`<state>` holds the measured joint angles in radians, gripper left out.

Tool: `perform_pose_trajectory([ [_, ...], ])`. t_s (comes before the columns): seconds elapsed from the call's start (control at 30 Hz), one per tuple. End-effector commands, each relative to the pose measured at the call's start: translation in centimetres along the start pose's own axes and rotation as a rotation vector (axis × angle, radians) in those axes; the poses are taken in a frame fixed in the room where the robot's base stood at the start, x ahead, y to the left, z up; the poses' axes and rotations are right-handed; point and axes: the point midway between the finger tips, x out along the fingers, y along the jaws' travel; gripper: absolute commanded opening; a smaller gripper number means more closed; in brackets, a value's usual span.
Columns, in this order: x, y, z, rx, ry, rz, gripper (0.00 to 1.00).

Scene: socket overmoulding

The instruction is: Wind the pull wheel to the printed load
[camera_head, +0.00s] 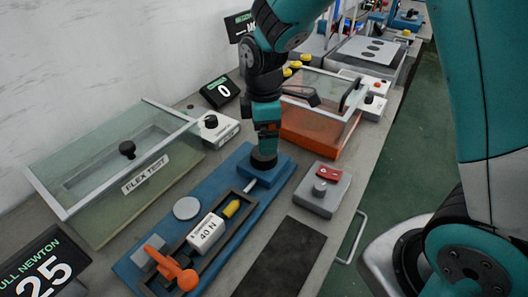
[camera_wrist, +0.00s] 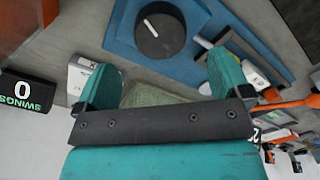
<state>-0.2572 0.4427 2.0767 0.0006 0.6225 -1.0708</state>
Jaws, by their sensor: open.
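The pull wheel is a round black knob (camera_head: 263,160) at the far end of the blue pull rig (camera_head: 127,268). In the wrist view the wheel (camera_wrist: 160,33) shows a white mark on its face. My gripper (camera_head: 268,138) points down just above the wheel; in the wrist view its teal fingers (camera_wrist: 164,80) are spread, with the wheel beyond them and nothing between. Contact cannot be told. A white block printed "40 N" (camera_head: 207,233) lies on the rig near a yellow piece (camera_head: 231,208) and an orange clamp handle (camera_head: 172,268). The pull display (camera_head: 42,277) reads 25 newton.
A clear-lidded flex test box (camera_head: 110,170) stands left. A swings display (camera_head: 222,91) reads 0. A grey block with a red piece (camera_head: 323,190) is right of the wheel, and an orange clear-lidded box (camera_head: 318,118) is behind. A dark mat (camera_head: 281,258) is bare.

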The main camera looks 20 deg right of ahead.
Motion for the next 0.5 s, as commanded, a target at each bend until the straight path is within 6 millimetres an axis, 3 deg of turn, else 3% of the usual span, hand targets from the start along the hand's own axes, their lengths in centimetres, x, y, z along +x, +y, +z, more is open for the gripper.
perform_pose_trajectory([
  [0.2, 4.3, -0.1, 0.1, 0.000, -0.002, -0.004, 0.96],
  [0.5, 6.5, -0.1, 0.0, 0.001, 0.000, -0.001, 0.96],
])
